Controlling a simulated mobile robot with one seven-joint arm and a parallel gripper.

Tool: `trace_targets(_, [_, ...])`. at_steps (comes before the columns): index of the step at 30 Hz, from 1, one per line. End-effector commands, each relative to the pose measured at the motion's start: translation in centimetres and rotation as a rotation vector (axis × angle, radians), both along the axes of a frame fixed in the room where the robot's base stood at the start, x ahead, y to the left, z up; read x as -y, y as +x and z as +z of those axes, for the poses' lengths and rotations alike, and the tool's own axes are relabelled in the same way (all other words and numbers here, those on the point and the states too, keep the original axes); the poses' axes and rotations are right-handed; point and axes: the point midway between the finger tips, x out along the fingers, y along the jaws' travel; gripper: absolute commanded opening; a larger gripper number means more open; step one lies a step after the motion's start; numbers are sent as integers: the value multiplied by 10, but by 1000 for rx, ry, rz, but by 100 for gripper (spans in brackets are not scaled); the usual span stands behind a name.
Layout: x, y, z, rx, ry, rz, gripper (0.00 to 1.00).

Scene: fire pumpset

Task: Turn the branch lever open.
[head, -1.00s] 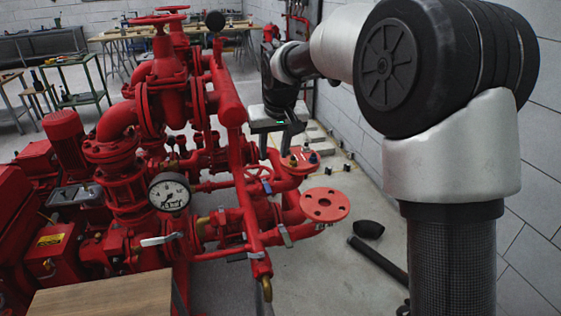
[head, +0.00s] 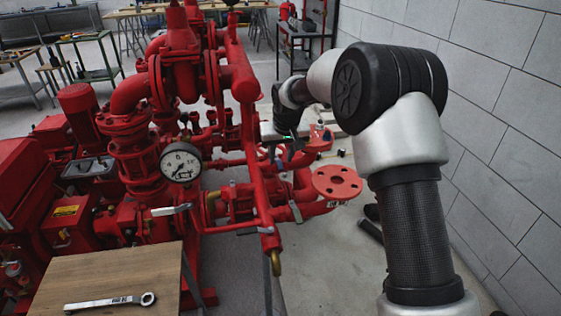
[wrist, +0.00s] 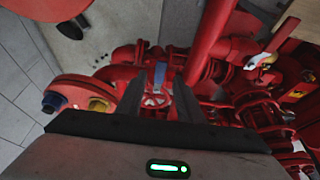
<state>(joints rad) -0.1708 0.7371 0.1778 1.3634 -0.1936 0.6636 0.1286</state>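My gripper (head: 288,152) is among the red pipework, close to the red flanges right of the manifold. In the wrist view its two fingers (wrist: 160,78) are apart, with nothing held between them. A small blue-grey lever (wrist: 161,71) shows beyond the gap, with a red handwheel (wrist: 155,100) below it in the picture. I cannot tell which is the branch lever.
A red round flange (head: 337,182) faces up just right of my gripper. A vertical red pipe (head: 247,130) stands to its left. A pressure gauge (head: 181,163) is further left. A wrench (head: 112,302) lies on a wooden top (head: 110,275). A block wall (head: 500,150) is at right.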

Motion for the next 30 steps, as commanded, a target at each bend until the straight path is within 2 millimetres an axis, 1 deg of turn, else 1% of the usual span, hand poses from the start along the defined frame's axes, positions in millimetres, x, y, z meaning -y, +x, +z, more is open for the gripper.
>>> trace_targets(1, [-1, 3, -7, 1, 0, 0, 34])
trace_targets(3, [-1, 5, -12, 1, 0, 0, 34])
trace_targets(6, [-2, 7, -17, 1, 0, 0, 34])
trace_targets(15, [-2, 8, -18, 1, 0, 0, 34])
trace_targets(17, [-2, 8, -18, 1, 0, 0, 23])
trace_targets(21, [-2, 8, -18, 1, 0, 0, 0])
trace_targets(30, [-2, 7, -18, 1, 0, -2, 0])
